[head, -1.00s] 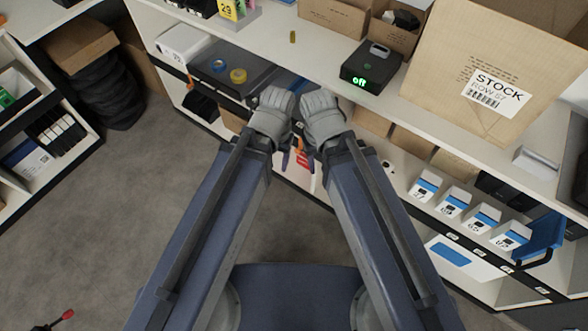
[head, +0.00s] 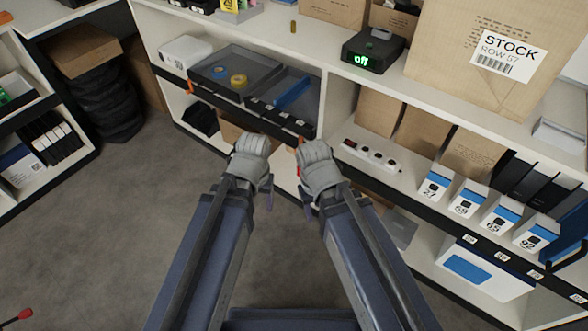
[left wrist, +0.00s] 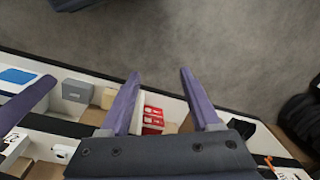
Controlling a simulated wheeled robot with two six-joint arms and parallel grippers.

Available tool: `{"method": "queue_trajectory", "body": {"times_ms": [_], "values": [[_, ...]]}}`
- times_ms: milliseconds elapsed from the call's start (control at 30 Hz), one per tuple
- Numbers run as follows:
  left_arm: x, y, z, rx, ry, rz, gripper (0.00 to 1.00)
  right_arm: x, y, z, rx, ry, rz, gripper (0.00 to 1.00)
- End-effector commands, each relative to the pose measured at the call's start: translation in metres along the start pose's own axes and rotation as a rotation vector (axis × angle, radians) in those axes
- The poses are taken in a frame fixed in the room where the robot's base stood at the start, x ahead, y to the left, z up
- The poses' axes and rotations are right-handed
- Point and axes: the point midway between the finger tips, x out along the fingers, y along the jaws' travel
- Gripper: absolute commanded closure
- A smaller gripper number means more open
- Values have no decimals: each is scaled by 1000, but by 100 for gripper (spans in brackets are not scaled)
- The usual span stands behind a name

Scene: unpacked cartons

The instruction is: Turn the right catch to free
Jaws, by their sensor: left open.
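An orange catch (head: 301,144) shows at the right end of the dark tray's front, partly covered by my right gripper. A second orange catch (head: 190,87) stands at the tray's left end. My right gripper (head: 306,192) is just below and in front of the right catch; its jaws are mostly hidden behind its wrist, and contact cannot be told. My left gripper (head: 262,190) is lower and to the left, clear of the shelf front. In the left wrist view its two purple fingers (left wrist: 160,78) are spread and empty.
The divided tray (head: 222,62) holds a blue ring, a yellow ring and a blue strip. A black box reading "off" (head: 373,50) stands on the shelf top. Numbered boxes (head: 467,200) line the lower right shelf.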

Motion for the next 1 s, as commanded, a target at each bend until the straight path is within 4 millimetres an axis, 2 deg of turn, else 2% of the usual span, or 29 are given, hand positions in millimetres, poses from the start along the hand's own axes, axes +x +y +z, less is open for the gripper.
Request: {"method": "queue_trajectory", "body": {"times_ms": [33, 467, 567, 700, 767, 800, 867, 1000], "values": [[36, -2, -2, -16, 5, 5, 37, 36, -3, -2, 0, 0, 0, 50], [177, -19, -29, -213, 75, 80, 37, 175, -17, -10, 0, 2, 1, 50], [208, -20, -42, -305, 105, 120, 37, 207, -20, -12, 0, 3, 2, 50], [248, -17, -73, -512, 163, 222, 37, 252, -24, -15, -1, 3, 2, 50], [262, -13, -94, -652, 192, 299, 37, 271, -26, -16, 0, 3, 2, 50], [267, -10, -112, -771, 211, 369, 37, 280, -27, -16, -1, 4, 2, 50], [264, -4, -137, -943, 225, 477, 37, 286, -27, -17, -1, 4, 2, 50], [245, 8, -190, -1338, 196, 748, 37, 293, -28, -17, -1, 4, 3, 50]]}}
